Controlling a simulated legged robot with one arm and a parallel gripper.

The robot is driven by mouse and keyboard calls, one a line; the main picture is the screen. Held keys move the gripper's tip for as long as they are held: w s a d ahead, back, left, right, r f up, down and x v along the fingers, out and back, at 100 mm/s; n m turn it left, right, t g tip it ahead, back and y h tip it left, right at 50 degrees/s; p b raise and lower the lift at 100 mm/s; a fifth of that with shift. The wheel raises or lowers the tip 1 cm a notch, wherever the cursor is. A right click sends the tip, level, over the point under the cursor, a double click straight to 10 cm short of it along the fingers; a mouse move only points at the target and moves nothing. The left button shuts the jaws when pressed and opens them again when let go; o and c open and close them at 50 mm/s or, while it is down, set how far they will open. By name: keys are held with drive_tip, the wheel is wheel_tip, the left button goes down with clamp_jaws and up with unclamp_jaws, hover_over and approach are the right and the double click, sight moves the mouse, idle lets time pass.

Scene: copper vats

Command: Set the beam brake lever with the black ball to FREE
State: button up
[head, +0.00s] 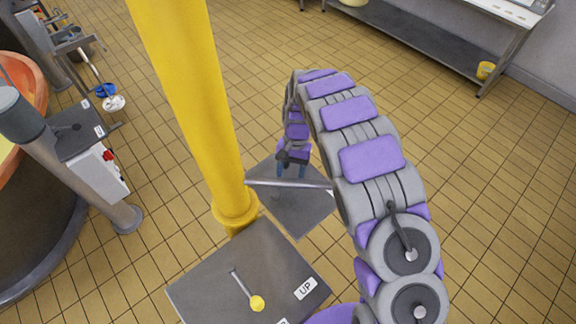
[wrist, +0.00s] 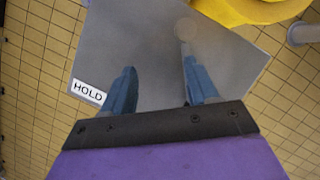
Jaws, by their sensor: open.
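My gripper (head: 291,172) hangs over a grey plate (head: 305,218) behind the yellow column, its two blue fingers apart. In the wrist view my gripper (wrist: 158,78) is open, with bare plate between the fingers. The plate (wrist: 135,40) carries a white HOLD label (wrist: 88,92) left of the left finger. A pale grey round-ended shape (wrist: 185,29) shows just beyond the right finger; I cannot tell whether it is part of a lever. No black ball and no FREE label can be made out in either view.
The thick yellow column (head: 190,110) stands left of my arm, with a grey bar (head: 285,184) reaching right. A nearer panel (head: 205,285) has a yellow-ball lever (head: 257,303) and an UP label (head: 305,288). A copper vat (head: 25,85) stands left.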

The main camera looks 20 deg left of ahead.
drive_tip(key=shift+s+d+r, duration=0.1)
drive_tip(key=shift+s+d, duration=0.5)
drive_tip(key=shift+s, duration=0.3)
drive_tip(key=shift+s+d+r, duration=0.1)
drive_tip(key=shift+s+d, duration=0.5)
drive_tip(key=shift+s, duration=0.35)
drive_tip(key=shift+s+d+r, duration=0.1)
drive_tip(key=shift+s+d, duration=0.5)
drive_tip(key=shift+s, duration=0.3)
